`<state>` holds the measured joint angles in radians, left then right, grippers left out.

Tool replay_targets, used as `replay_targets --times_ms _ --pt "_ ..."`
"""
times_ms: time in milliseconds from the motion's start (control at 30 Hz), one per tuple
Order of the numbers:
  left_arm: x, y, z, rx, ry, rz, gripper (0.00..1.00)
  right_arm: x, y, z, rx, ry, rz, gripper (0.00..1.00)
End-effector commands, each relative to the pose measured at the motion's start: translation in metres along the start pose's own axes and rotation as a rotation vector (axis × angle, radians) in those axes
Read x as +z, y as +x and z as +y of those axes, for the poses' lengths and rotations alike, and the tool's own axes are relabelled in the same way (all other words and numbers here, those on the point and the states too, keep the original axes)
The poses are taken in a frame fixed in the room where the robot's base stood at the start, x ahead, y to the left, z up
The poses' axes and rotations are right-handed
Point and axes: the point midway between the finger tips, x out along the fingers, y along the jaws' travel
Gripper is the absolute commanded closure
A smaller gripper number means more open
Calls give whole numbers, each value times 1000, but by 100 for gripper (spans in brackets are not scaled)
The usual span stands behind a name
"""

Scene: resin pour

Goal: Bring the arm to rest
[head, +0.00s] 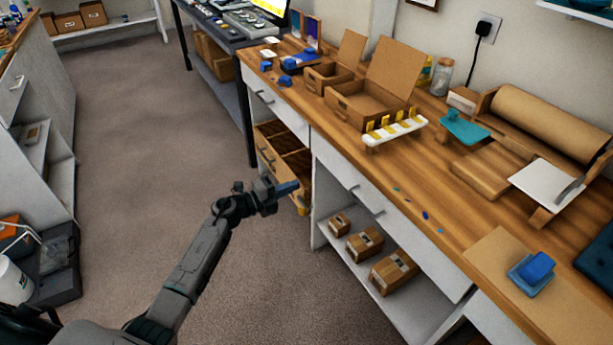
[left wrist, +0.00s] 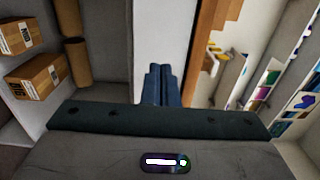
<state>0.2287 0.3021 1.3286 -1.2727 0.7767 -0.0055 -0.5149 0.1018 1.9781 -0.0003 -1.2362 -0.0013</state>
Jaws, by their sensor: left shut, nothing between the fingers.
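My left gripper (head: 287,188) is in the middle of the head view, at the end of my left arm, which comes up from the bottom left. It is over the carpet in front of the wooden workbench (head: 345,149), apart from it. Its blue fingers are together and hold nothing. In the left wrist view the shut fingers (left wrist: 160,84) point at a white cabinet front. My right gripper does not show in either view.
Cardboard boxes (head: 366,244) sit on the shelf under the bench. An open drawer (head: 287,152) stands out near my left gripper. Open cartons (head: 365,104), a paper roll (head: 545,122) and a blue block (head: 535,267) are on the bench. The carpet (head: 130,110) at left is clear.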

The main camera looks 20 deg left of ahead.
Motion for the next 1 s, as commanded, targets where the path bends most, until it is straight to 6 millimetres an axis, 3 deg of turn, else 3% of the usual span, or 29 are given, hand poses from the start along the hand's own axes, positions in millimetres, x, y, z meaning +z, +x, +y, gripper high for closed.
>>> replay_targets --times_ms 233,367,533,667,800,867,1000 --pt "0 -6 5 -2 -29 -20 100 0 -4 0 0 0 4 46" --pt "2 -25 40 -15 -203 -158 100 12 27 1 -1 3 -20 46" --pt "-6 -90 140 22 -596 -512 100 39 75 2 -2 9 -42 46" --pt "-31 -150 215 97 -841 -760 100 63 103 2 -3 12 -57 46" --pt "-78 -218 286 206 -1063 -999 100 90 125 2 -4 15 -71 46" --pt "-102 -247 312 258 -1148 -1096 100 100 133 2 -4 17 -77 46" --pt "-170 -314 361 391 -1331 -1308 100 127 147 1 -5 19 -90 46"
